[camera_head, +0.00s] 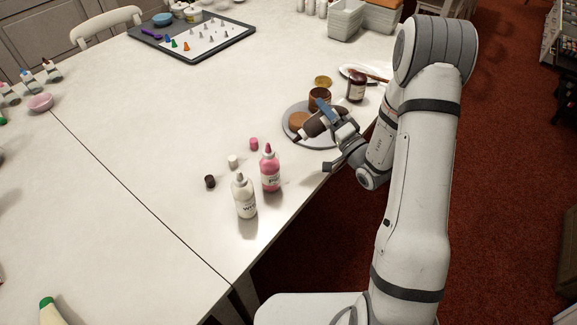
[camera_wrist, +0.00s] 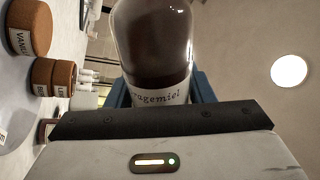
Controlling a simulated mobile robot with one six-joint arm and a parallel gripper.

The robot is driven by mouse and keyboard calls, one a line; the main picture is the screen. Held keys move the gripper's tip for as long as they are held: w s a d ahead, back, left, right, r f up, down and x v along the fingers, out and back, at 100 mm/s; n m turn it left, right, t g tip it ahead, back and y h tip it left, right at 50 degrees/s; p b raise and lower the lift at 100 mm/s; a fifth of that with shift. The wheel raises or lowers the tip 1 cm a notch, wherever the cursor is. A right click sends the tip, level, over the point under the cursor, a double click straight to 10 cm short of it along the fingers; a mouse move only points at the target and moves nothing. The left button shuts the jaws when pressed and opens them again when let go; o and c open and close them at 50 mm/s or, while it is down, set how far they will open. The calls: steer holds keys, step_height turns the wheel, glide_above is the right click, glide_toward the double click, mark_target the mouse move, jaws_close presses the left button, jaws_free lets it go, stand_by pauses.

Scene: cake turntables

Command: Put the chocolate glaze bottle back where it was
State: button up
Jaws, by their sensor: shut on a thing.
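The chocolate glaze bottle (camera_head: 318,124) is dark brown and lies nearly on its side in the air, its nozzle pointing left and slightly down. My gripper (camera_head: 333,119) is shut on it, above the grey turntable (camera_head: 323,145). In the wrist view the bottle (camera_wrist: 155,45) stands between the blue fingers, with part of its white label readable. A pink bottle (camera_head: 270,170) and a white bottle (camera_head: 245,198) stand upright on the table, left of and nearer than the turntable.
Three small caps, dark (camera_head: 210,181), white (camera_head: 233,161) and pink (camera_head: 253,143), lie beside the bottles. The table's near edge runs close to the bottles. The table's middle is clear.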

steer(key=s+a+f+m+g+y+b, duration=0.1)
steer(key=a+m+g+y+b, duration=0.1)
steer(key=a+m+g, duration=0.55)
steer(key=s+a+f+m+g+y+b, duration=0.15)
steer(key=a+m, duration=0.25)
steer(key=m, duration=0.6)
steer(key=f, duration=0.9)
steer(key=shift+d, duration=0.2)
steer(key=shift+f, duration=0.2)
steer(key=o, duration=0.7)
